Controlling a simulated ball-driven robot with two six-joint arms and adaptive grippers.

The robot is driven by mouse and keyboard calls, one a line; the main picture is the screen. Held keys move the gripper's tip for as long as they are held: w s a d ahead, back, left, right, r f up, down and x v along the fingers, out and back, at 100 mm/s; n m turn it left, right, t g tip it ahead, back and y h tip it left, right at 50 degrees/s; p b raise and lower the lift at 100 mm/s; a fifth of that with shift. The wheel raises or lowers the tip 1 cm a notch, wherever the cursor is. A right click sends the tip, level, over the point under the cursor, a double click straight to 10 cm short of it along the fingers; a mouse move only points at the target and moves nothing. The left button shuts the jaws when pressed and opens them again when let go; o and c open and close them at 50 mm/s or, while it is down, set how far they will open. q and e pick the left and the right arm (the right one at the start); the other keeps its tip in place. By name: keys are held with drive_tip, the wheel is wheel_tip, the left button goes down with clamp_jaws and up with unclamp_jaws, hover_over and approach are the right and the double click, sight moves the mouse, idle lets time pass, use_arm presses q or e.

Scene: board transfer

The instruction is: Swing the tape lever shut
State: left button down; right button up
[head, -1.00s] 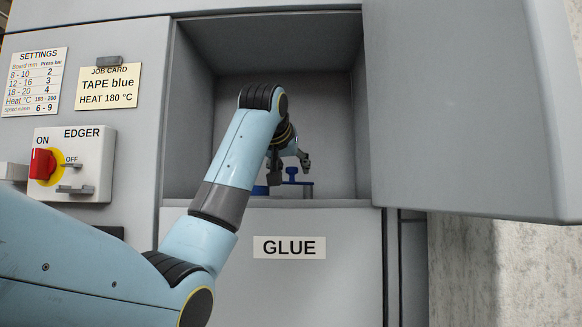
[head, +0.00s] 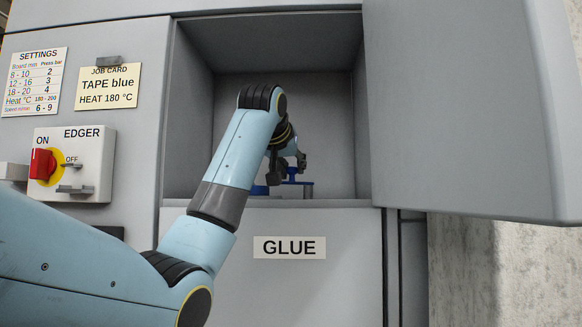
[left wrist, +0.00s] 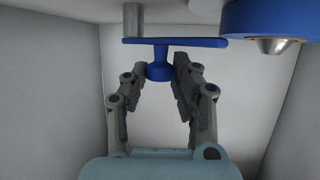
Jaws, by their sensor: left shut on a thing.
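The tape lever is a flat blue bar (left wrist: 190,42) with a round blue knob, seen in the left wrist view. It also shows low in the open compartment in the head view (head: 306,184), partly hidden by my gripper. My left gripper (left wrist: 158,74) is shut on the lever's knob, one finger on each side of it. In the head view the left gripper (head: 288,169) is inside the compartment, just above its floor. My right gripper is not in view.
Grey walls enclose the compartment (head: 320,110) closely. Its open door (head: 465,110) stands out to the right. A blue round part with a metal tip (left wrist: 265,25) is near the lever. The EDGER switch panel (head: 95,150) and job card (head: 108,86) are left.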

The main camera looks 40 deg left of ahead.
use_arm(q)
drive_tip(key=shift+a+r+m+h+p, duration=0.15)
drive_tip(key=shift+a+m+h+p, duration=0.2)
drive_tip(key=shift+m+h+p, duration=0.25)
drive_tip(key=shift+w+a+m+t+h+p, duration=0.15)
drive_tip(key=shift+a+m+h+p, duration=0.1)
drive_tip(key=shift+m+h+p, duration=0.3)
drive_tip(key=shift+w+a+m+t+h+p, duration=0.1)
drive_tip(key=shift+a+m+t+h+p, duration=0.1)
drive_tip(key=shift+m+h+p, duration=0.35)
drive_tip(key=m+h+p, duration=0.1)
drive_tip(key=w+a+m+h+p, duration=0.1)
drive_tip(key=h+p, duration=0.1)
drive_tip(key=shift+m+h, duration=0.3)
drive_tip(key=shift+w+m+h+p, duration=0.1)
drive_tip(key=shift+m+h+p, duration=0.3)
drive_tip(key=shift+p, duration=0.1)
